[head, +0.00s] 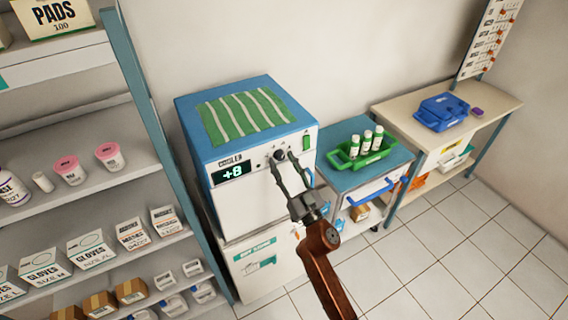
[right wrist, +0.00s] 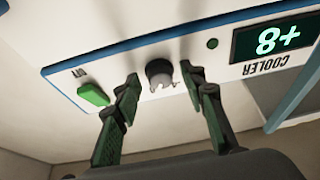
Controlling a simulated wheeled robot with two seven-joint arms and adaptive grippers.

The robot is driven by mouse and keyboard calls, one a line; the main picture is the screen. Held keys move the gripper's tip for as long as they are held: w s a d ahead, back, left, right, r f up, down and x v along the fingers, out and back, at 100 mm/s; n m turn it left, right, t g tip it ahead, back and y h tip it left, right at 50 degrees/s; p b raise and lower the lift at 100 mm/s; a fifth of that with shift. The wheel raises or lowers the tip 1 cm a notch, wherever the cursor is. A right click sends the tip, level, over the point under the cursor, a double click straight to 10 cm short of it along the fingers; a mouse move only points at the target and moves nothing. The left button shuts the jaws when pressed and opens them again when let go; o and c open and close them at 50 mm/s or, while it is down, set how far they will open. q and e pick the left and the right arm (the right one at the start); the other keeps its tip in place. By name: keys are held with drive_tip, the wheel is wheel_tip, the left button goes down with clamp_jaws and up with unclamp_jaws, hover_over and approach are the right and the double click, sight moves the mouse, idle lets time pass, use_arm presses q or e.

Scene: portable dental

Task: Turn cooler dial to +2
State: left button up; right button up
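The cooler (head: 250,175) is a white box with a blue top and a striped green cloth on it. Its display (head: 232,173) reads +8, and shows upside down in the right wrist view (right wrist: 278,40). The dark dial (right wrist: 160,73) sits on the front panel between the display and a green switch (right wrist: 93,95); in the head view the dial (head: 279,155) is partly behind my fingers. My right gripper (right wrist: 158,80) is open, with one finger on each side of the dial and a gap to it on both sides. My left gripper is not in view.
A shelf with glove boxes and jars (head: 90,190) stands left of the cooler. A blue cart (head: 365,165) with a green tray of bottles stands close on its right, then a table with a blue case (head: 441,112). The tiled floor in front is clear.

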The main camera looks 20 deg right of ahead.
clamp_jaws()
